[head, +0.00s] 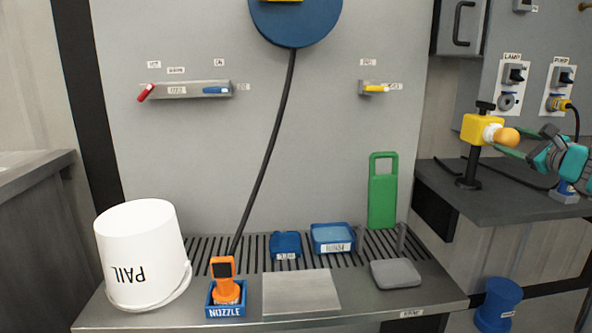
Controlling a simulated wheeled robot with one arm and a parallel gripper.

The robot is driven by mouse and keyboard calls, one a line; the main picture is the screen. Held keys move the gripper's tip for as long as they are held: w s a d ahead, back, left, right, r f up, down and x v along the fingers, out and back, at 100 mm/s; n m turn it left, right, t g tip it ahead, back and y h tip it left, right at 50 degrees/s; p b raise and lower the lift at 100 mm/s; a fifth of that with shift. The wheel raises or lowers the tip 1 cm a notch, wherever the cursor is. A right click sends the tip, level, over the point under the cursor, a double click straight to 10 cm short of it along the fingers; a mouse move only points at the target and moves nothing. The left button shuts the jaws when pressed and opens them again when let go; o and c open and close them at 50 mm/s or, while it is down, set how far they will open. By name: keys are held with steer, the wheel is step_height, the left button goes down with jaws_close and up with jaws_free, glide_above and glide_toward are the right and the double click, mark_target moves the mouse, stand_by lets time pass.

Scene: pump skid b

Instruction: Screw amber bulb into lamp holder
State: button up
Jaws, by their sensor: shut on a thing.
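The amber bulb (508,136) is at the right of the head view, lying sideways with its round end toward my gripper. Its left end meets the white collar of the lamp holder (480,129), a yellow block on a black stand. How deep the bulb sits in the collar cannot be told. My gripper (512,140), with green fingers and a teal body, comes in from the right and is shut on the bulb. The fingers partly cover the bulb's right side.
The stand rests on a grey side shelf (500,207) with a black cable. Above are LAMP (510,82) and another switch panel (560,85). The main bench holds a white pail (142,255), an orange nozzle (226,285), blue trays (332,238) and a green board (382,195).

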steer(key=shift+a+m+p, duration=0.1)
steer(key=shift+m+p, duration=0.4)
steer(key=shift+f+m, duration=0.1)
steer(key=shift+m, duration=0.5)
steer(key=o, duration=1)
steer(key=shift+c, duration=0.2)
steer(key=s, duration=0.6)
steer(key=shift+s+d+b, duration=0.2)
steer(key=shift+d+b, duration=0.2)
steer(key=shift+s, duration=0.65)
steer(key=shift+s, duration=0.1)
